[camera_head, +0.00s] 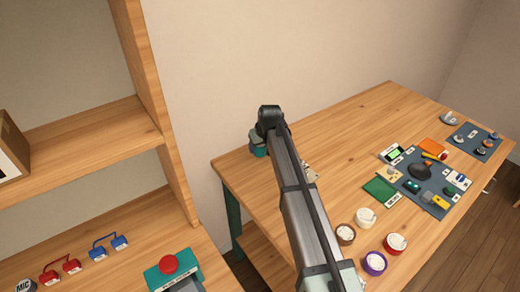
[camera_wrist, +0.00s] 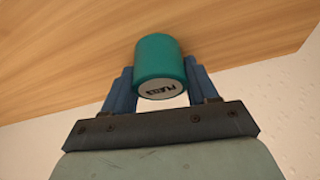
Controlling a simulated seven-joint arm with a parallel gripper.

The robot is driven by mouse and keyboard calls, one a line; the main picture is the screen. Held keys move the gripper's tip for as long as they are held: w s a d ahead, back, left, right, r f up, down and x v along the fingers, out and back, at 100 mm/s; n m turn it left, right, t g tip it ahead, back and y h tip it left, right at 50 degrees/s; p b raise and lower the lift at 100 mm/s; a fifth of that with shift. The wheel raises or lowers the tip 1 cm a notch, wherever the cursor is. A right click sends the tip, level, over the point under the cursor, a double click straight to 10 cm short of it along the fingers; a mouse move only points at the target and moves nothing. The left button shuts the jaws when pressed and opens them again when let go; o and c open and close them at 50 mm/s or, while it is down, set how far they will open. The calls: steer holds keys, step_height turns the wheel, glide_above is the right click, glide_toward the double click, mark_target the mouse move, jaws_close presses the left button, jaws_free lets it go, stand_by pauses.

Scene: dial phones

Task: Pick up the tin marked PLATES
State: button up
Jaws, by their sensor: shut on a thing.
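A teal tin (camera_wrist: 160,60) with a pale round end and dark lettering shows in the wrist view. The lettering is tilted and too blurred to read surely. My gripper (camera_wrist: 160,84) is shut on the tin, one blue finger on each side of it. In the head view, a small teal shape (camera_head: 258,151), seemingly the tin, shows at the far left of the table beneath the end of my arm. The fingers are mostly hidden there. I cannot tell whether the tin touches the table.
Round containers (camera_head: 374,262) and mats with small objects (camera_head: 425,170) lie to the right. A wooden shelf unit (camera_head: 80,135) stands at left, with a red-buttoned teal box (camera_head: 172,272) in front.

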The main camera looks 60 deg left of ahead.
steer(key=c, duration=0.5)
steer(key=shift+o, duration=0.2)
